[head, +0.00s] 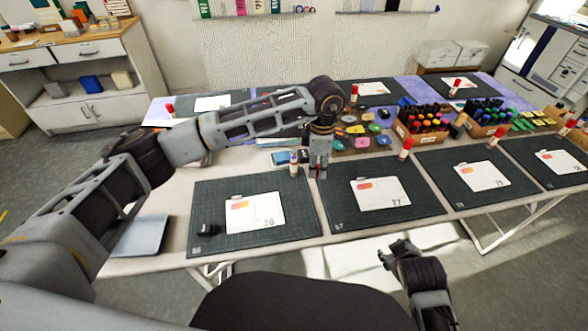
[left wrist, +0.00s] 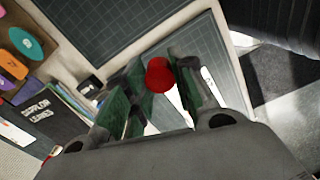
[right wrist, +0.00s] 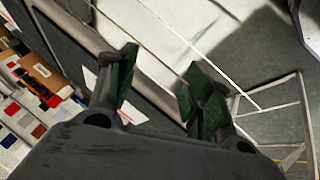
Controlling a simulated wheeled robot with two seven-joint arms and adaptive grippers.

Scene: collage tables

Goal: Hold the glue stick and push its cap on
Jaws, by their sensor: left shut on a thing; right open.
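My left gripper (head: 318,174) is shut on a red cap (left wrist: 160,74), held above the back edge of the mats. The cap's round red end shows between the fingers in the left wrist view; only a bit of red shows below the fingers in the head view. A glue stick (head: 293,165) stands upright just left of that gripper, near the back right corner of mat 26 (head: 290,225). It has a white body and a purplish top, with no red on it. My right gripper (head: 386,256) is open and empty, low in front of the table's front edge.
Cards lie on mat 26 and mat 27 (head: 420,200), with a small black object (head: 208,230) at mat 26's front left. Red-capped glue sticks (head: 405,149) stand at other mats. A marker box (head: 420,125) and coloured pads (head: 360,130) fill the table's middle.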

